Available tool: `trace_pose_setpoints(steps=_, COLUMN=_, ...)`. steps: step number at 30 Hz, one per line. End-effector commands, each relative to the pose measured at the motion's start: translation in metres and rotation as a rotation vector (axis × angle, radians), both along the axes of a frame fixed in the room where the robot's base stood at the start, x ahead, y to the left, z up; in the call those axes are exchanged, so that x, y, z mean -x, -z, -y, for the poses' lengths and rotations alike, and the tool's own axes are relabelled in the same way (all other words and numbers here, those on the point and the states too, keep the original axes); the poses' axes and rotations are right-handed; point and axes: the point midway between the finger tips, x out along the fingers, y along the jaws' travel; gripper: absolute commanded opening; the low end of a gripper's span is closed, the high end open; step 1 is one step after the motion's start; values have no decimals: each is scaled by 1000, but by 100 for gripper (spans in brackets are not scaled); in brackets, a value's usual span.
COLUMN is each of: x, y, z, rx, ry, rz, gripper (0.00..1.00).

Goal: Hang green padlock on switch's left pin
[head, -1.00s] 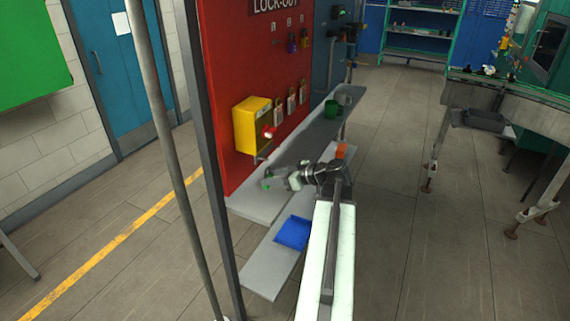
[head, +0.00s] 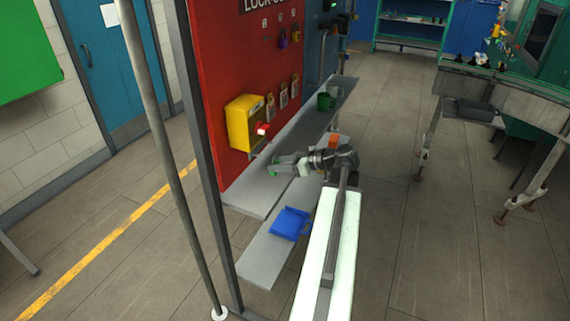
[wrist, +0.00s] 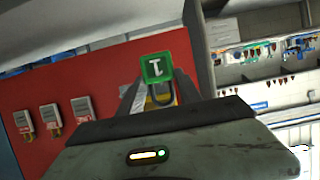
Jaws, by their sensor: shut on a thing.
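The green padlock (wrist: 157,68) is held between the fingers of my gripper (wrist: 152,92) in the wrist view, its face marked with a white figure. In the head view my gripper (head: 274,170) is shut on it over the grey shelf, and the padlock (head: 271,171) shows as a small green spot at the tips. The yellow switch box (head: 243,124) with a red and white knob (head: 262,129) is on the red board, above and left of my gripper and apart from it. A small pin (head: 251,154) shows under the box; its details are too small to tell.
A blue tray (head: 289,223) lies on the lower shelf and an orange block (head: 333,140) sits farther back.

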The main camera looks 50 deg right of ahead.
Motion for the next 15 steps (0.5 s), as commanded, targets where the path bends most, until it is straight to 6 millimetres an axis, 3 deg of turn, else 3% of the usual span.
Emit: trace_pose_setpoints(steps=15, x=-35, y=4, z=-8, rx=1, ry=0, rz=0, gripper=0)
